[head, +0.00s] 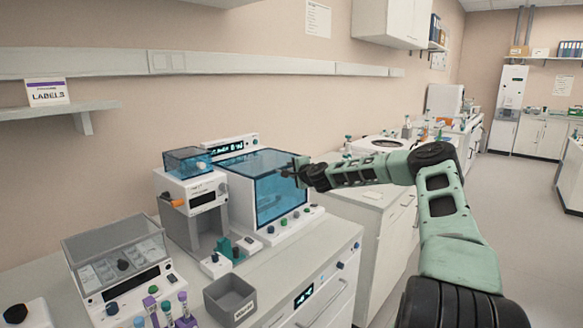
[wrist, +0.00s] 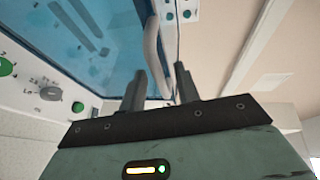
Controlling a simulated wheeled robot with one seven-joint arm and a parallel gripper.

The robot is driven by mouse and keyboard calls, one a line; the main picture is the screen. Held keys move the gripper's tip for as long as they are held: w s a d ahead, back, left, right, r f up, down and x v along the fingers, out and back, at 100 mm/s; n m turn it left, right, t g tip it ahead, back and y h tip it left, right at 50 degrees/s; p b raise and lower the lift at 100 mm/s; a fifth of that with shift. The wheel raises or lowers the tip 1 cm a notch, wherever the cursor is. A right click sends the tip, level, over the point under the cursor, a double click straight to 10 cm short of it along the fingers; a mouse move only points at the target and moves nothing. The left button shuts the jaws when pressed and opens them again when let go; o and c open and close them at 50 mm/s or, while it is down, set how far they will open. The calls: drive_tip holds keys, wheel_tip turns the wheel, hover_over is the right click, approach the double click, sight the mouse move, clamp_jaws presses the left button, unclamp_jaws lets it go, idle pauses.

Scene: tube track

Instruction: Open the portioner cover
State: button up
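The large white machine (head: 300,222) on the left bench has a blue see-through cover (head: 262,185), which looks closed; I take it as the portioner, as its label is unreadable. In the wrist view the blue cover (wrist: 75,40) fills the upper left, with a pale curved handle (wrist: 152,45) at its right edge. My gripper (head: 293,171) is at the cover's right side. In the wrist view my gripper (wrist: 160,78) has its two dark fingers apart, with the handle's lower end appearing between them. I cannot tell whether they touch it.
A smaller white device with a blue lid (head: 187,160) stands left of the machine. A wall shelf (head: 60,110) is at left. The floor (head: 520,210) at right is clear.

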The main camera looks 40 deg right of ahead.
drive_tip(key=shift+w+d+f, duration=0.1)
drive_tip(key=shift+w+d, duration=0.05)
drive_tip(key=shift+w, duration=0.3)
